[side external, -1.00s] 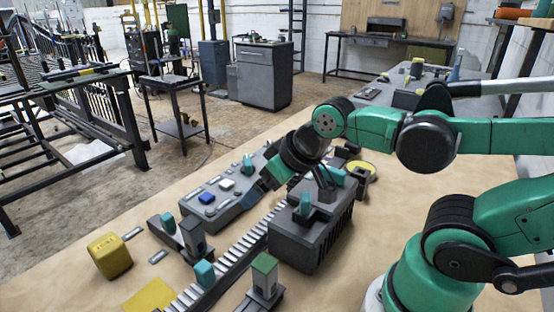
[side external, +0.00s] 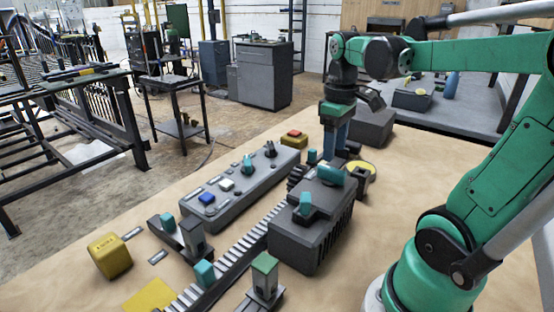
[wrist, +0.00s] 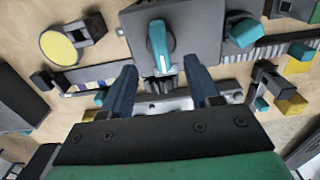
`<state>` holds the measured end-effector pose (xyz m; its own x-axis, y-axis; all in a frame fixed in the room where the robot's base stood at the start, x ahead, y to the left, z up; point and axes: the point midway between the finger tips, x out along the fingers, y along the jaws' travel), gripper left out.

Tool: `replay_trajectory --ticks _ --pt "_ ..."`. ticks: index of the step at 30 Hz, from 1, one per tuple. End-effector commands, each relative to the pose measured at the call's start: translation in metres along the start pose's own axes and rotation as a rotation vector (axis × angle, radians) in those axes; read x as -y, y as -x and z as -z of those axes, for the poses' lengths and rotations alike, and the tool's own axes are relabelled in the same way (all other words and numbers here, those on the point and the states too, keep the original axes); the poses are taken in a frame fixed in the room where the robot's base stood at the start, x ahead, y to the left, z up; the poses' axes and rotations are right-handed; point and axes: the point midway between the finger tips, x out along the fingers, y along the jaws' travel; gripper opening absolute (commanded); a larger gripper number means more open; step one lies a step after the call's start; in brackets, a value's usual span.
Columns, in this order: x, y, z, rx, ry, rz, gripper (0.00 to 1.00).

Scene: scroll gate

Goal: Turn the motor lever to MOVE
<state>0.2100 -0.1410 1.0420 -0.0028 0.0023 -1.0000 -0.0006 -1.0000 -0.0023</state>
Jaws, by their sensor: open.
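The grey motor box (side external: 312,245) stands on the table in the side view and fills the top of the wrist view (wrist: 195,35). A teal lever (side external: 330,175) is on its far part; it shows in the wrist view (wrist: 160,45), with one end towards my fingers. A second teal handle (side external: 305,204) is on the box's near part. My gripper (side external: 334,152) points down just beyond the box. In the wrist view its fingers (wrist: 162,88) are spread, either side of the lever's line, with nothing gripped. I can read no MOVE mark.
A grey panel (side external: 240,203) with buttons and knobs lies left of the motor box. A toothed rack (side external: 240,247) runs between them. A red button on a yellow base (side external: 293,137) and a yellow disc (side external: 361,168) are near my gripper.

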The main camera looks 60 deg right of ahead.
Motion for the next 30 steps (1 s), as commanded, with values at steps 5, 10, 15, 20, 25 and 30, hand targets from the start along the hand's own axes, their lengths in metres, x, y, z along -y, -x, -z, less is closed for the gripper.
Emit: replay_trajectory --ticks 5,10,15,20,25,30 --pt "0.001 -0.021 0.000 -0.001 0.001 -0.001 0.55" --pt "0.000 -0.039 0.001 -0.003 0.001 -0.002 0.55" --pt "0.001 -0.050 0.000 -0.003 0.001 -0.002 0.55" --pt "0.001 -0.051 0.000 -0.004 0.001 -0.002 0.55" --pt "0.001 -0.051 0.000 -0.004 0.001 -0.002 0.47" --pt "0.001 -0.051 0.000 -0.004 0.001 -0.002 0.00"
